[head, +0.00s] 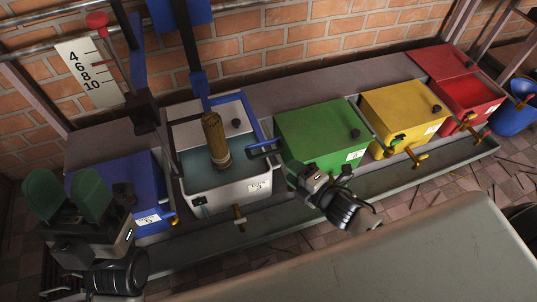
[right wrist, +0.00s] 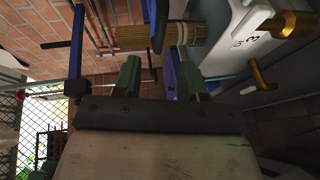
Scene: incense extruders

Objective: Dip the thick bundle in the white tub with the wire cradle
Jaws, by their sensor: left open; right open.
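The white tub (head: 254,190) stands between the blue and green tubs and holds bluish liquid. The thick tan bundle (head: 213,133) stands nearly upright in it, its lower end at the liquid, with a pale band near the bottom. I cannot make out the cradle's wires. A blue arm with a dark grip (head: 262,147) sticks out at the tub's right side. My right gripper (head: 292,174) is open and empty beside the green tub, below that grip. The bundle (right wrist: 135,37) lies beyond its open fingers (right wrist: 160,78) in the right wrist view. My left gripper (head: 68,194) is open in front of the blue tub.
The blue tub (head: 149,187), green tub (head: 315,130), yellow tub (head: 403,108) and red tub (head: 470,92) share a bench with a front ledge. Brass taps stick out in front. A numbered scale (head: 88,73) and dark upright bars stand at the back left.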

